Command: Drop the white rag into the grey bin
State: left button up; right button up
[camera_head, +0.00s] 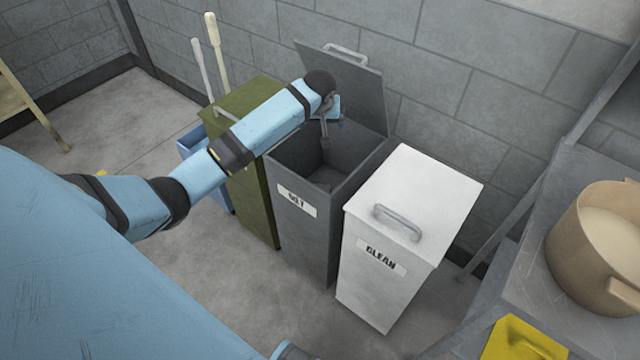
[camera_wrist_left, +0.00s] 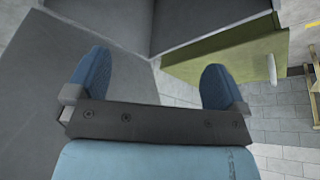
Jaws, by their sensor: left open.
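The grey bin (camera_head: 305,235) stands in the middle of the head view with its lid (camera_head: 350,85) raised against the wall. Its front label is hard to read. My left arm reaches over it from the left, and my left gripper (camera_head: 328,122) is above the opening, near the raised lid. In the left wrist view the two blue fingers of the gripper (camera_wrist_left: 153,82) are wide apart with nothing between them. Grey bin panels (camera_wrist_left: 100,15) show beyond the fingers. I see no white rag in either view; the bin's floor is dark and partly hidden. My right gripper is out of view.
A white bin (camera_head: 385,285) labelled CLEAN, lid shut, stands right of the grey bin. A green bin (camera_head: 258,195) and a blue bin (camera_head: 187,142) stand to its left, with upright handles (camera_head: 214,45) behind. A pot (camera_head: 590,250) and yellow item (camera_head: 520,340) are at right.

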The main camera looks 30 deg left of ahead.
pick_arm(q)
jog(key=v, duration=0.7)
jog(key=shift+p, duration=0.3)
